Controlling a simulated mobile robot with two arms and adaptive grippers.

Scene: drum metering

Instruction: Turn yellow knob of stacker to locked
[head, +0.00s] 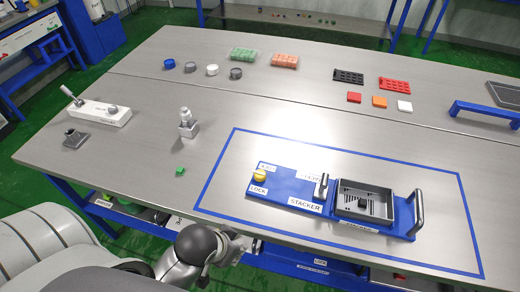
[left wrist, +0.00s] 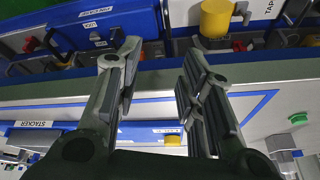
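The stacker (head: 285,205) is a blue plate lying inside a blue outline on the grey table, with a small lever, a dark tray and an upright handle. Its yellow knob (head: 259,176) sits at the plate's left end, by a LOCK label; which way it is turned is too small to tell. My left gripper (head: 236,248) is at the table's front edge, apart from the knob. In the left wrist view its fingers (left wrist: 160,80) are spread and empty. The yellow knob (left wrist: 173,140) shows there beyond the fingers. My right gripper is not in view.
A metal fixture (head: 187,123) and a white block with a lever (head: 98,112) stand further left. Coloured trays and tiles lie at the back. A yellow cylinder (left wrist: 215,18) shows in the left wrist view.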

